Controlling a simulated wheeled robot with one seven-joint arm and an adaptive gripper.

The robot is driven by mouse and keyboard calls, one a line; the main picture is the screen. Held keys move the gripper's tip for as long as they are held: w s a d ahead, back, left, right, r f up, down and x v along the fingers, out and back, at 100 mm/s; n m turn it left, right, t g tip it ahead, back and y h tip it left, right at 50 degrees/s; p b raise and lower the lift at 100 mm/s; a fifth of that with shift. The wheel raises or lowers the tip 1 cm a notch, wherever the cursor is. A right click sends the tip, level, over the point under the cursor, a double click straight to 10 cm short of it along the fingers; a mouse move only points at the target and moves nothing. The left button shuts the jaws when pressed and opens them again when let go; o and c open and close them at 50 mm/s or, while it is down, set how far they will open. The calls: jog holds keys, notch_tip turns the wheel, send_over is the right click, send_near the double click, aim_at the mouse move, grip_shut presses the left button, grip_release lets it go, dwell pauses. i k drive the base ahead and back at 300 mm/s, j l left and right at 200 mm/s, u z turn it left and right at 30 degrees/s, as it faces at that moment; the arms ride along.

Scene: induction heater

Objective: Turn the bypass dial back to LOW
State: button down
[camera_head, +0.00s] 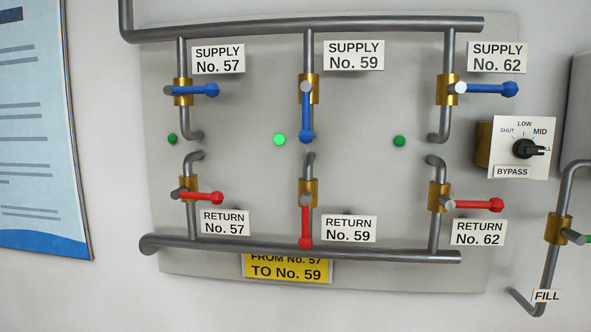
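The bypass dial (524,149) is a black round knob on a white square plate (508,134) at the right of the panel. Its pointer extends to the right, toward the partly covered label ending in "LL". LOW is printed at the top of the plate, with SHUT to its left and MID to its right. A BYPASS label (512,171) sits below the knob. My gripper is not in view, and nothing is seen touching the dial.
Blue supply handles 57 (209,90) and 62 (508,89) are horizontal; blue 59 (305,123) points down. Red return handles 57 (213,197) and 62 (492,204) are horizontal; red 59 (305,230) points down. The FILL pipe (551,264) stands lower right of the dial.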

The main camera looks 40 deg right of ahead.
aim_at(523, 149)
jog(key=z, duration=2.45)
